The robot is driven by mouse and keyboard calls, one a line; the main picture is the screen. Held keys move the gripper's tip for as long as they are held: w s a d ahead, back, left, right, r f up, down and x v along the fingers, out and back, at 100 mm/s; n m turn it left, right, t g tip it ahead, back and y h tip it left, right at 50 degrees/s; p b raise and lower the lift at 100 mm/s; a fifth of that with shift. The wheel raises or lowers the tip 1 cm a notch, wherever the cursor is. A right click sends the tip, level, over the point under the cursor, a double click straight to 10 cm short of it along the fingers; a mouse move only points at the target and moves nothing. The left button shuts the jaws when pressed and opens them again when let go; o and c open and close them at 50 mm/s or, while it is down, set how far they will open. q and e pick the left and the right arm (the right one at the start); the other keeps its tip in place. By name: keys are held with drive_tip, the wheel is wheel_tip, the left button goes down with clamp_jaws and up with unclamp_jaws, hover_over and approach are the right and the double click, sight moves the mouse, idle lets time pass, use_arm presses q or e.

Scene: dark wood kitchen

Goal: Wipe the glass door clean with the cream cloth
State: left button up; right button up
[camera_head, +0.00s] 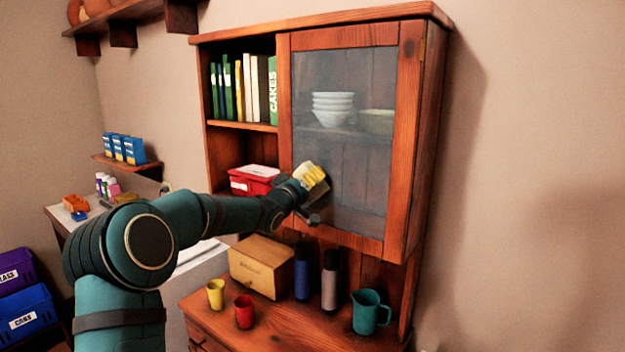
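The glass door (365,160) is the right part of the wooden wall cabinet, shut, in a red-brown frame. Its pane looks hazy grey, and bowls show through it. My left gripper (306,193) is at the lower left of the pane, with my arm reaching in from the left. It appears shut on the cream cloth (313,174), a bunched yellowish-cream piece at its tip. The cloth overlaps the pane's lower left edge; I cannot tell whether it touches the glass. The fingers are partly hidden by the cloth and wrist. My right gripper is not in view.
Below the cabinet, a counter (290,329) holds a wooden box (262,265), a yellow cup (215,294), a red cup (244,312), two dark-topped bottles (330,283) and a teal jug (371,312). A red-and-white box (252,181) sits on the open shelf left of the door.

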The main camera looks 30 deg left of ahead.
use_arm(q)
drive_tip(key=shift+s, duration=0.1)
drive_tip(key=shift+s+a+b, duration=0.2)
drive_tip(key=shift+s+b, duration=0.4)
drive_tip(key=shift+s, duration=2.3)
drive_tip(key=shift+s+a, duration=0.15)
drive_tip(key=shift+s, duration=1.35)
